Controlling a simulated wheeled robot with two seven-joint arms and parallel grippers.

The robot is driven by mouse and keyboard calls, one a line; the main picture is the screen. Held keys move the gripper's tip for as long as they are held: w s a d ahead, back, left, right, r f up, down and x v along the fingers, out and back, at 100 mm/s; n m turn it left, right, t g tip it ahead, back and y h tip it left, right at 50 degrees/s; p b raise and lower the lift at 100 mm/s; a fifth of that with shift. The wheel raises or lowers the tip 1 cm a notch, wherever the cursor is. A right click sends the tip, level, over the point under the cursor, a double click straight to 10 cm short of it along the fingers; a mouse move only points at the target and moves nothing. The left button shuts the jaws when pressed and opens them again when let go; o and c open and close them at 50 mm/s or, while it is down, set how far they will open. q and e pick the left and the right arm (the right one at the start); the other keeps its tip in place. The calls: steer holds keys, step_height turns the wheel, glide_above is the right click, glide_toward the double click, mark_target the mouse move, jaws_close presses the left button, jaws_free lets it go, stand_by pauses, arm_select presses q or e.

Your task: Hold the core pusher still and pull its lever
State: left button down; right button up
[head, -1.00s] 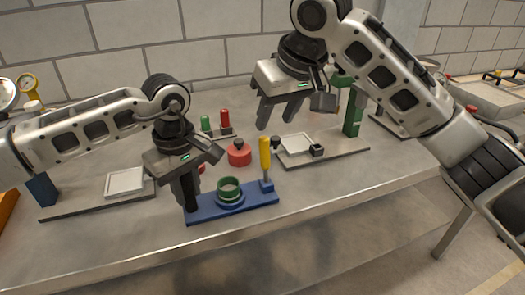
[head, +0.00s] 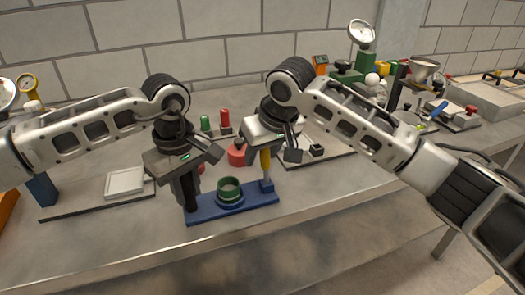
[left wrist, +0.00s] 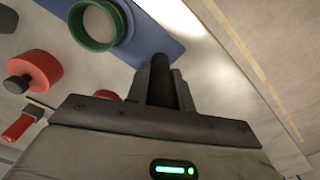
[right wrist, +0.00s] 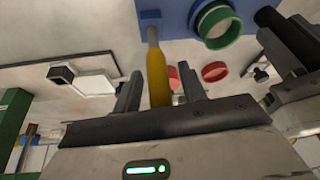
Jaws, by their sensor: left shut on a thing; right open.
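The core pusher is a blue base (head: 245,205) with a green ring cup (head: 229,190), near the table's front edge. Its base also shows in the left wrist view (left wrist: 150,42). My left gripper (head: 187,195) is shut on a dark upright post at the base's left end. The yellow-handled lever (head: 265,164) stands upright at the right end. My right gripper (head: 271,158) is open around the lever. In the right wrist view the yellow handle (right wrist: 157,78) is between the two fingers, with gaps at the sides.
A red round block (head: 237,155) and small green and red posts (head: 224,120) stand behind the pusher. A flat white plate (head: 125,182) lies at left. Gauges and a green stand (head: 362,58) are at the back right. The table front is clear.

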mark_target(265, 163)
arm_select(q)
steer(key=shift+r, duration=0.1)
arm_select(e)
jaws_close()
steer(key=shift+s, duration=0.1)
steer(key=s+t, duration=0.1)
steer(key=t, duration=0.1)
steer(key=s+d+t+y, duration=0.1)
steer(key=s+t, duration=0.1)
steer(key=shift+s+d+f+t+y, duration=0.2)
steer(key=shift+s+t+y, duration=0.3)
steer(key=shift+t, duration=0.6)
steer(key=shift+s+d+f+t+y, duration=0.1)
steer(key=shift+s+f+t+y, duration=0.15)
steer(key=shift+s+t, duration=0.65)
steer(key=shift+w+n+t, duration=0.2)
steer(key=shift+n+t, duration=0.1)
